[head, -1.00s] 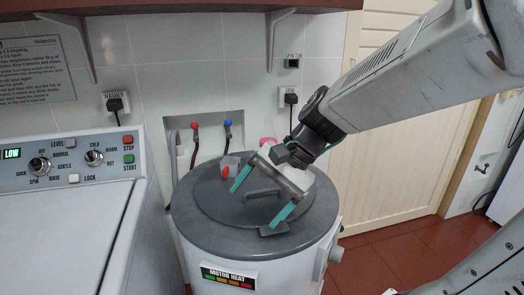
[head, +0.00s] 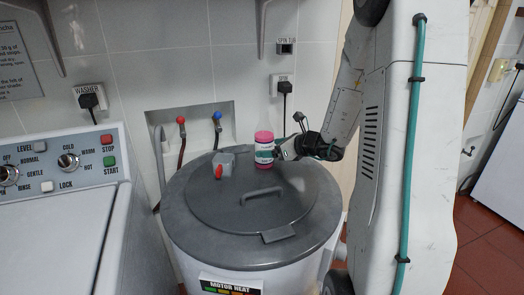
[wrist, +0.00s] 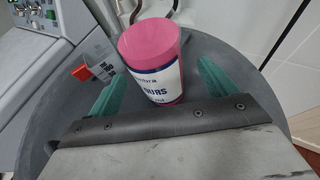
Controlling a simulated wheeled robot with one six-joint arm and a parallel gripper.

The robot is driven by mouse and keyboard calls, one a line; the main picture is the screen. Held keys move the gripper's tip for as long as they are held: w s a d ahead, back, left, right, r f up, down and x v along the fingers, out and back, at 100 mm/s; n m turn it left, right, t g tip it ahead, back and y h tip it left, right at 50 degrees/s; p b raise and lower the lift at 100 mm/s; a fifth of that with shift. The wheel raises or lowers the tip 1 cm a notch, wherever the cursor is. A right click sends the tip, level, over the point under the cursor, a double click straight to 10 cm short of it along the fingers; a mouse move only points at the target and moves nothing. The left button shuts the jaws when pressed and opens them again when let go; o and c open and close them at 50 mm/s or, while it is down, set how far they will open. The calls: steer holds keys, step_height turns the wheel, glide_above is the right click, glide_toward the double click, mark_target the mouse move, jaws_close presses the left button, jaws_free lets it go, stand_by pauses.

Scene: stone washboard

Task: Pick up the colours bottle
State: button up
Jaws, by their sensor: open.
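The colours bottle (head: 264,150) is a white-labelled bottle with a pink cap and pink base. It stands upright on the grey lid of the round spin tub, toward its back. In the wrist view the bottle (wrist: 153,60) is between the two teal fingers, with part of its label lettering showing. My gripper (wrist: 155,85) is open around the bottle, with a visible gap at the right finger. In the head view my gripper (head: 277,153) reaches in from the right, close beside the bottle, and its fingers are mostly hidden.
The lid handle (head: 265,192) is in front. The tiled wall and tap recess (head: 170,122) are behind. A washer (head: 60,225) stands at the left.

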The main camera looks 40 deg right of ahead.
mark_target(263, 147)
steer(key=x, duration=0.4)
steer(key=shift+f, duration=0.1)
steer(key=shift+a, duration=0.1)
steer(key=c, duration=1.3)
steer(key=shift+c, duration=0.2)
